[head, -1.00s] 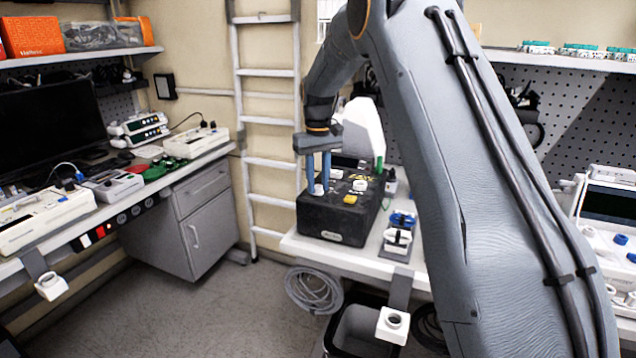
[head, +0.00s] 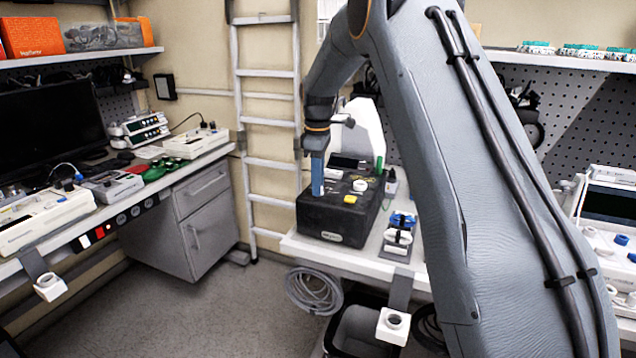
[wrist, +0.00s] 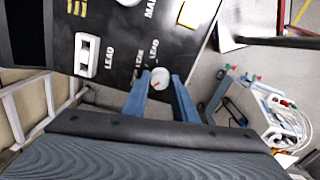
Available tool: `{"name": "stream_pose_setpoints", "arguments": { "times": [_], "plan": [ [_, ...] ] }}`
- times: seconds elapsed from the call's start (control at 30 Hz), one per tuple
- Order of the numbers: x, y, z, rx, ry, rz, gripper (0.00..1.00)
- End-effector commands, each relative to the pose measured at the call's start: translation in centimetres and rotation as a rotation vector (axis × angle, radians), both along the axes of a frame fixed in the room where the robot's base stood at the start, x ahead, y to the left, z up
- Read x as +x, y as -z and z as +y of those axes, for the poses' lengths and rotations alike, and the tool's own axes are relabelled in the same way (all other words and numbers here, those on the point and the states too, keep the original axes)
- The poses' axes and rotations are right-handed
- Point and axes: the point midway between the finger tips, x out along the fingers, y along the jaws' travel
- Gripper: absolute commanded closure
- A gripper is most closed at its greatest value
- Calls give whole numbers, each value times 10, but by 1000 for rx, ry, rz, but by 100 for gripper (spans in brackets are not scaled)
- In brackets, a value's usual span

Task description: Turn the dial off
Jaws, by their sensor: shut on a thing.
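The black pump box (head: 332,225) stands on the white bench, with white knobs, a yellow button and a dark screen on its top. My gripper (head: 317,190) reaches straight down to the near-left part of that top panel. In the wrist view, a small round white dial (wrist: 160,77) with a red mark sits between the two blue fingertips of my gripper (wrist: 160,84). The gripper is shut on the dial. In the head view the fingers hide the dial. The wrist view also shows the panel of the box (wrist: 115,40) with "LEAD" labels and a white switch (wrist: 87,55).
A small holder with blue and white parts (head: 399,232) stands right of the box. A green-topped item (head: 379,165) is behind it. A ladder (head: 268,120) stands to the left. A bin (head: 362,325) and coiled cable (head: 314,290) are below the bench edge.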

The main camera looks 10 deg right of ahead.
Motion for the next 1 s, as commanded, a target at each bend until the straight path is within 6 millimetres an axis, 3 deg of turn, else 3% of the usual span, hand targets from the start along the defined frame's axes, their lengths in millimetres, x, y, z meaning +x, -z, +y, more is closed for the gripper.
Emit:
{"name": "stream_pose_setpoints", "arguments": {
  "times": [0.4, 0.97, 1.0],
  "plan": [
    [2, -3, 0, 0, -202, -8, 97],
    [2, -3, 0, 0, -236, -8, 97],
    [2, -3, 0, 0, -236, -8, 73]
  ]
}}
